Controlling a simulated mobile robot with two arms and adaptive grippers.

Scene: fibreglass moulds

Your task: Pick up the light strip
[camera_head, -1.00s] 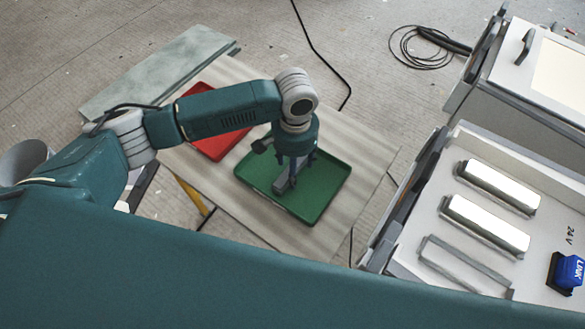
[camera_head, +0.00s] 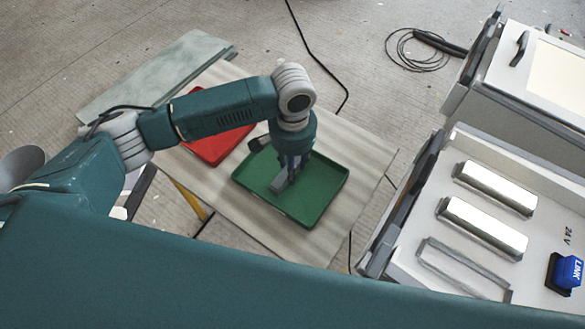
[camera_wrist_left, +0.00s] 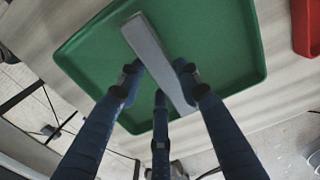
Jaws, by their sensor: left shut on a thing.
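The light strip (camera_head: 279,184) is a narrow grey bar. It also shows in the left wrist view (camera_wrist_left: 146,41), slanting across the green tray (camera_wrist_left: 225,55). My left gripper (camera_head: 291,166) is over the green tray (camera_head: 315,205) in the head view. In the left wrist view its dark blue fingers (camera_wrist_left: 158,77) are on both sides of the strip, with a third finger below, and it is shut on the strip. I cannot tell whether the strip touches the tray floor. My right gripper is not in view.
A red tray (camera_head: 212,149) lies beside the green one on the pale work board (camera_head: 363,150). At right a white cabinet (camera_head: 418,275) holds two bright light strips (camera_head: 484,227), an empty slot frame (camera_head: 465,270) and a blue LINK block (camera_head: 569,271). A cable crosses the floor.

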